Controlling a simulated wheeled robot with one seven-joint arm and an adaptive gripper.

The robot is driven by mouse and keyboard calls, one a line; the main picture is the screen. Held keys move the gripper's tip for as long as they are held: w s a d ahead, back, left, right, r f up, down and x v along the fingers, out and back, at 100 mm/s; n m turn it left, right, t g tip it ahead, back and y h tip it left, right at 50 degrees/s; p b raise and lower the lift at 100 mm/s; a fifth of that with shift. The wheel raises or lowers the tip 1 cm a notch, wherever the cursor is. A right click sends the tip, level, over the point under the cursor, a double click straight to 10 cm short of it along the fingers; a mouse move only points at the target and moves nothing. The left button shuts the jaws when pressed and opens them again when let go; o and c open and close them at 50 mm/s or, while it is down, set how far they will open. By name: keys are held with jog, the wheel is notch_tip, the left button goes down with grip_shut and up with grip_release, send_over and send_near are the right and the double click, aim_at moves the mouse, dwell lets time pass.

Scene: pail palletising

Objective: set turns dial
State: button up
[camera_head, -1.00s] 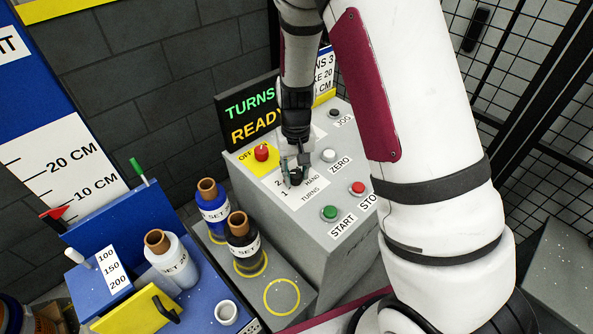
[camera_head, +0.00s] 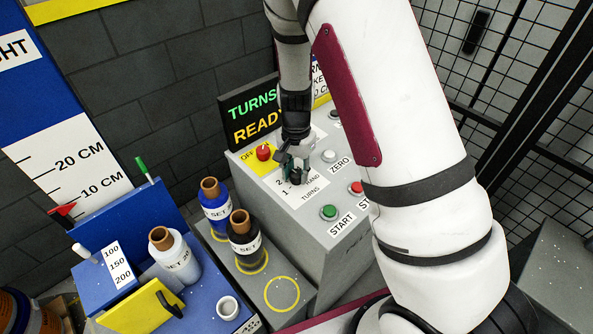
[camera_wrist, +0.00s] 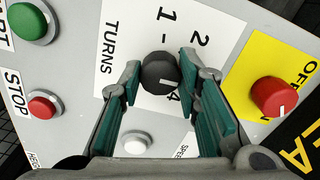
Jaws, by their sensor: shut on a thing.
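The turns dial (camera_wrist: 160,72) is a round black knob on a white label marked TURNS, with 1 and 2 printed beside it. It sits between the green-padded fingers of my gripper (camera_wrist: 160,64), which is shut on it. In the head view, my gripper (camera_head: 294,168) reaches down onto the TURNS label (camera_head: 306,192) and hides most of the dial.
On the grey console are a red OFF knob (camera_wrist: 274,97), green START button (camera_wrist: 32,22), red STOP button (camera_wrist: 42,106) and white ZERO button (camera_wrist: 135,144). A display (camera_head: 252,113) reads TURNS and READY. Bottles (camera_head: 215,206) stand left of the console.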

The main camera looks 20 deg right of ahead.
aim_at(296, 173)
jog(key=shift+w+m, duration=0.1)
jog(key=shift+m, duration=0.2)
jog(key=o, duration=1.1)
jog(key=shift+o, duration=0.2)
notch_tip(296, 173, up, 12)
